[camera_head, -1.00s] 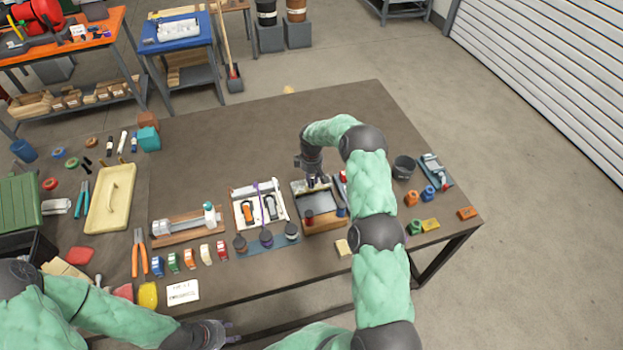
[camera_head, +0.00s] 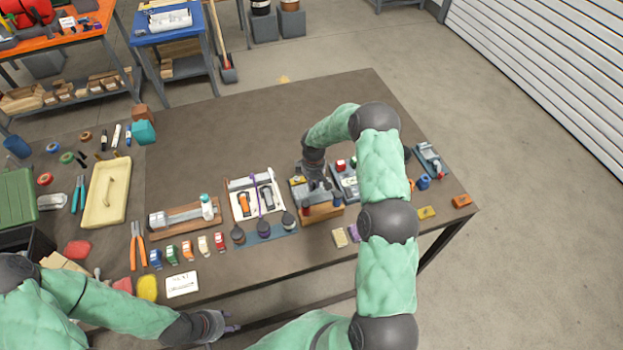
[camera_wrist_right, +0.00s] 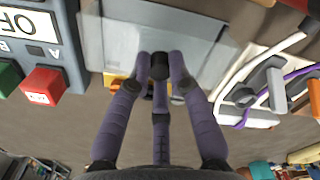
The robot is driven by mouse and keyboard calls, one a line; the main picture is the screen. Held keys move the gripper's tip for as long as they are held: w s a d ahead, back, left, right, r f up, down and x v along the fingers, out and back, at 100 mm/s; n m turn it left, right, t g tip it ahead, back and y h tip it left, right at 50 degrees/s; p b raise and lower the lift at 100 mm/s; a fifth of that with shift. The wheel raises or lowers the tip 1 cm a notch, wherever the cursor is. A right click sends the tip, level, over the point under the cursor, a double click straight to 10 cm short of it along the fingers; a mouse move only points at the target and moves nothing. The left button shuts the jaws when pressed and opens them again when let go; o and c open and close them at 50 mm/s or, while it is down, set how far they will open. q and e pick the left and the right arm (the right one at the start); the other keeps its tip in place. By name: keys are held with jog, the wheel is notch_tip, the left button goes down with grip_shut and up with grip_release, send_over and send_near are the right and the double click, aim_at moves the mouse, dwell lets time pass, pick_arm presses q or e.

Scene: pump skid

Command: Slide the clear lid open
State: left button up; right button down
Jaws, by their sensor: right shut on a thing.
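The clear lid (camera_wrist_right: 202,42) is a greyish see-through plate on a wooden box (camera_head: 320,214) right of the table's middle. My right gripper (camera_head: 318,182) reaches down over the box; the right wrist view shows its fingers (camera_wrist_right: 160,70) drawn together at the lid's near edge. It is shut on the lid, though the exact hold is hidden. A yellow-orange part (camera_wrist_right: 113,84) shows at the box's far end, beside the lid's edge. My left gripper (camera_head: 222,326) hangs at the table's front edge, away from the box; its finger opening is too small to tell.
A grey button panel (camera_wrist_right: 62,60) with red and green buttons stands close to the box's right in the head view. A white tray with orange and dark handles (camera_head: 255,200) lies to its left. Small blocks (camera_head: 339,237) lie in front. The table behind is clear.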

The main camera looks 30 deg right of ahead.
jog(key=c, duration=1.1)
grip_release()
notch_tip(320, 180, up, 12)
